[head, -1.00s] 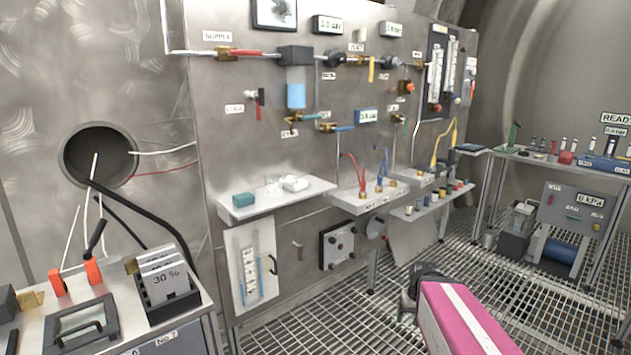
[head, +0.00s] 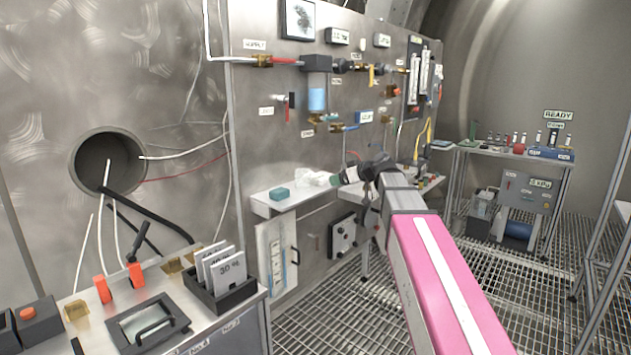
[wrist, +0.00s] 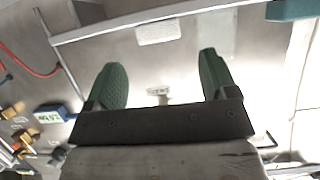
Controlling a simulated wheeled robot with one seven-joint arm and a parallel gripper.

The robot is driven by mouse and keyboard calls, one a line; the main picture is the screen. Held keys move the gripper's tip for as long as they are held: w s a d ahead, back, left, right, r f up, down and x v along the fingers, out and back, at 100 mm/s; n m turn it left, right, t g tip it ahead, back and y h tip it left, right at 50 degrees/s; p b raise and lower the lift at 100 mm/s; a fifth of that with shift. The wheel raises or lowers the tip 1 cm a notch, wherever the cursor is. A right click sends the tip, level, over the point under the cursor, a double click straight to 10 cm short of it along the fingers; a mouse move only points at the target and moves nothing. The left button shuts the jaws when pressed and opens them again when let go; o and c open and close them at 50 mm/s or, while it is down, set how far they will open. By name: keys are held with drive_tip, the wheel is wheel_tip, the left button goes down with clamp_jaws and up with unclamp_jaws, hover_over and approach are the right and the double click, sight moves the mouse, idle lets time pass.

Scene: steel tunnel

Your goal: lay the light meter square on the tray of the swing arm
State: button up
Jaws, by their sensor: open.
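I cannot tell for sure which thing is the light meter. A small white block (head: 318,179) lies on the white wall shelf (head: 262,208), with a clear item and a teal block (head: 279,194) to its left. The white block also shows in the wrist view (wrist: 158,32), beyond and between my fingertips, with the teal block (wrist: 291,10) at the top right. My gripper (head: 342,178) is at the right end of this shelf. In the wrist view its green fingers (wrist: 154,72) are wide apart with nothing held. I cannot make out a swing arm or its tray.
A steel panel with pipes, valves and a blue-bowled filter (head: 317,98) rises behind the shelf. A bench with a card box (head: 228,295) and a handled lid (head: 150,322) is at the front left. A laden rack (head: 505,150) stands at the right. The grating floor has free room.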

sight(320, 177)
drive_tip(key=x, duration=0.3)
drive_tip(key=r+x, duration=0.1)
drive_tip(key=x, duration=0.3)
drive_tip(key=w+r+x, duration=0.1)
drive_tip(key=x, duration=0.2)
drive_tip(key=shift+w+a+f, duration=0.1)
drive_tip(key=shift+a, duration=0.35)
drive_tip(key=shift+c, duration=0.4)
drive_tip(key=c, duration=0.7)
drive_tip(key=shift+c, duration=0.2)
